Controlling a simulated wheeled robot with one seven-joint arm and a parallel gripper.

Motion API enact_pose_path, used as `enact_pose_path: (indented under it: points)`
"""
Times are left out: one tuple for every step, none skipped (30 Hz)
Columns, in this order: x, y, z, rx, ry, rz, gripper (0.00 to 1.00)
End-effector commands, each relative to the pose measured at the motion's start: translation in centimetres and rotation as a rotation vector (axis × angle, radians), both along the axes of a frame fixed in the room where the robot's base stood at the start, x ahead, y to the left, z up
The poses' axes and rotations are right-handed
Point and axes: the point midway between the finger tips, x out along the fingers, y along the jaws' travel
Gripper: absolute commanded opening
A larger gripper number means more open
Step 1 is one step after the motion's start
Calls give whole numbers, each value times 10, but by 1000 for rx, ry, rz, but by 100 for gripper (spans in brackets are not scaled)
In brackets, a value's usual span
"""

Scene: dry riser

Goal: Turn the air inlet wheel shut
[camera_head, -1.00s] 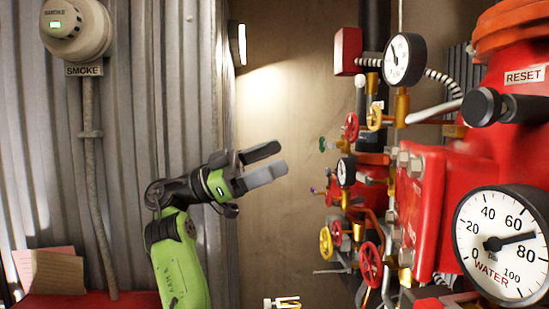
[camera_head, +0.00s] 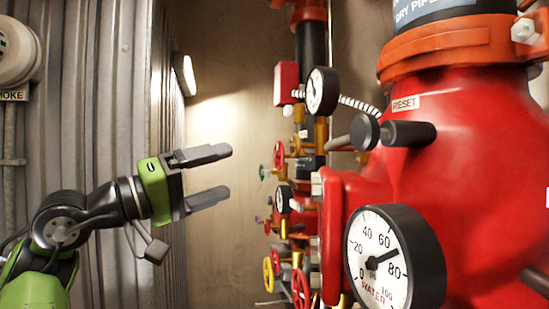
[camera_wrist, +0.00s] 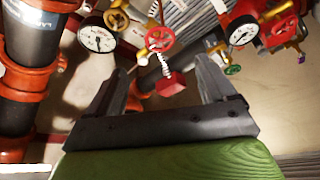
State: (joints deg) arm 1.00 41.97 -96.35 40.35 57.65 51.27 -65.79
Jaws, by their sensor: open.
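Several small handwheels sit on the pipework left of the big red valve; I cannot tell which is the air inlet wheel. A red wheel (camera_head: 279,154) and a small green wheel (camera_head: 262,172) are upper. A yellow wheel (camera_head: 268,273) and a red wheel (camera_head: 300,288) are lower. My gripper (camera_head: 227,171) is open and empty, left of the wheels and apart from them, fingers pointing right. In the wrist view, a red wheel (camera_wrist: 160,38) shows between and beyond my open fingers (camera_wrist: 160,70).
The big red valve body (camera_head: 470,150) fills the right, with a water gauge (camera_head: 375,262) and a black-knobbed reset lever (camera_head: 405,133). A smaller gauge (camera_head: 320,92) and a red box (camera_head: 287,84) are above the wheels. A corrugated wall (camera_head: 110,110) stands left.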

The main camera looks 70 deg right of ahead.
Motion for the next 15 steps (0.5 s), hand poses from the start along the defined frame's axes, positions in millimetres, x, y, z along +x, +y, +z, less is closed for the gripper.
enact_pose_path:
  points:
    - [-10,-10,2,1,-4,-5,84]
    - [-15,-15,4,1,-5,-4,84]
    - [-22,-22,7,0,-5,-4,84]
    - [-26,-28,9,0,-4,-4,84]
    - [-32,-34,11,0,-5,-4,84]
    - [-38,-41,13,-1,-6,-4,84]
    - [-43,-47,15,0,-3,-5,84]
    - [-48,-52,17,1,-5,-4,84]
    - [-54,-59,20,-2,-5,-4,84]
    - [-58,-65,22,-1,-4,-4,84]
    - [-63,-70,23,0,-4,-4,84]
    - [-68,-76,26,-1,-3,-3,84]
    - [-72,-80,27,-1,-4,-3,84]
    - [-74,-84,28,-2,-5,-3,84]
    - [-77,-88,29,-1,-4,-2,84]
